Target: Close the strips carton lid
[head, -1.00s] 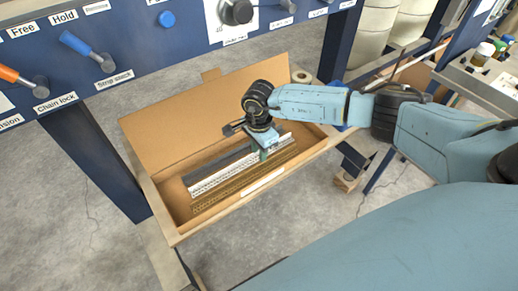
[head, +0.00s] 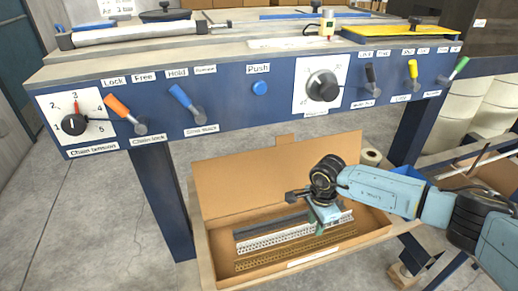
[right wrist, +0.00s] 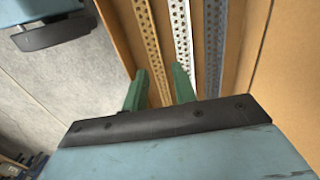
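The strips carton (head: 205,270) is a long cardboard box standing below the blue machine panel. Its lid (head: 235,188) is open, raised along the far side, with a small tab on its top edge. Dark, white and brown perforated strips (head: 275,242) lie inside. My right gripper (head: 322,218) is over the right part of the carton, above the strips. In the right wrist view its green fingers (right wrist: 160,85) are apart, with no held object seen between them. My gripper and forearm hide the right part of the carton and lid. My left gripper is not in view.
The blue control panel (head: 225,125) with levers and knobs stands above and behind the carton. Its legs flank the carton. A tape roll (head: 371,157) sits by the carton's right back corner. Bare concrete floor (head: 120,225) is at left.

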